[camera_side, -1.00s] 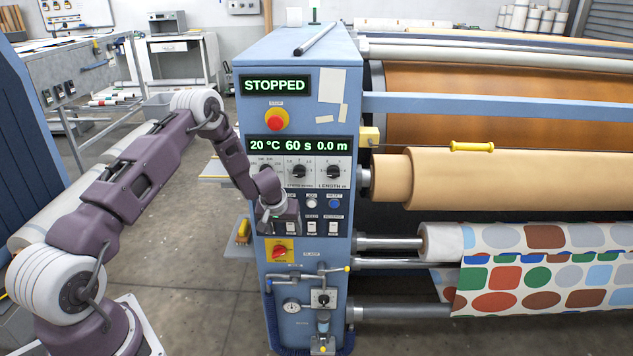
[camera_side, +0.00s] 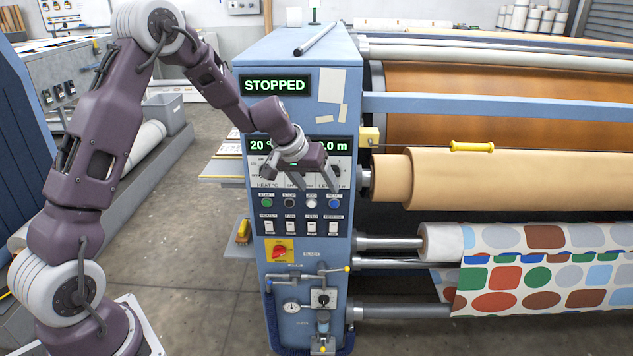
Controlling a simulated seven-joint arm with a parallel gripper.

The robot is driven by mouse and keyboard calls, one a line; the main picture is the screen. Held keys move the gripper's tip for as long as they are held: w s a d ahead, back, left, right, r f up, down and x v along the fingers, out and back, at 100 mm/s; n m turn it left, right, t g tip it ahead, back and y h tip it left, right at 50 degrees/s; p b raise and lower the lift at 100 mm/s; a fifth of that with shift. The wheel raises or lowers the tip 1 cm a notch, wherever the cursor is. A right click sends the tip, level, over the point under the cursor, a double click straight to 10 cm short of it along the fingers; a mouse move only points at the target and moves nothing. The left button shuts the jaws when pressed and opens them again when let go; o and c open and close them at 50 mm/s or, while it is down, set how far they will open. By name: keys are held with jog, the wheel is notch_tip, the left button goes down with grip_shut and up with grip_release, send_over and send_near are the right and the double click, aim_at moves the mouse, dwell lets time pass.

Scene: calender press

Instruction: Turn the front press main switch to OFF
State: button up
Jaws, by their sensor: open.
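The main switch (camera_side: 279,251) is a red rotary handle on a yellow square plate, low on the front face of the blue press cabinet (camera_side: 262,330). The red handle looks slanted; its marked position is too small to read. My gripper (camera_side: 306,187) is open and empty in front of the panel, above and slightly right of the main switch and apart from it. The display (camera_side: 275,85) reads STOPPED.
A row of coloured buttons (camera_side: 289,202) and a row of white rocker switches (camera_side: 287,228) lie between my gripper and the main switch. Pipes and a gauge (camera_side: 291,307) are below the switch. Fabric rolls (camera_side: 540,180) fill the right side.

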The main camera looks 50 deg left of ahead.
jog(key=shift+s+d+r, duration=0.2)
jog(key=shift+d+r, duration=0.15)
jog(key=shift+r, duration=0.1)
jog(key=n+t+h, duration=0.1)
jog(key=n, duration=0.4)
send_near(278, 253)
jog(key=x, duration=0.8)
jog(key=shift+w+f, duration=0.2)
jog(key=shift+f, duration=0.15)
